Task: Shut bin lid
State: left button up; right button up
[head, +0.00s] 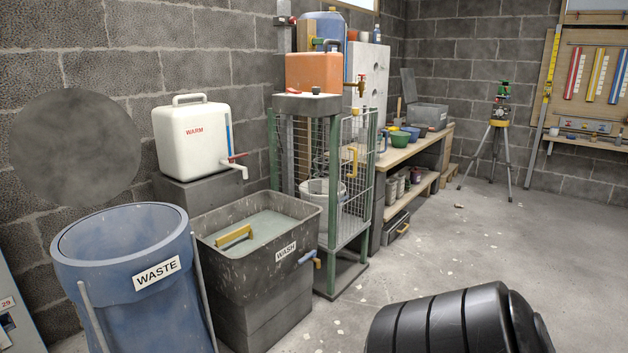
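The blue waste bin (128,290) stands at the lower left with a white WASTE label on its front. Its top is open and its inside wall shows; its bottom is hidden. A round grey disc (75,147), which looks like the bin's lid, stands upright behind and above the bin, in front of the block wall. It does not cover the opening. Whether a hinge joins it to the bin is not visible. Neither of my grippers shows in the head view.
A grey WASH tub (258,275) stands just right of the bin, with a yellow-handled tool in it. A white WARM water container (193,138) sits behind. A black ribbed form fills the bottom right, perhaps my arm. The floor (430,240) beyond is mostly clear.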

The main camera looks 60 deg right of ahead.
aim_at(407, 75)
jog(key=z, duration=2.8)
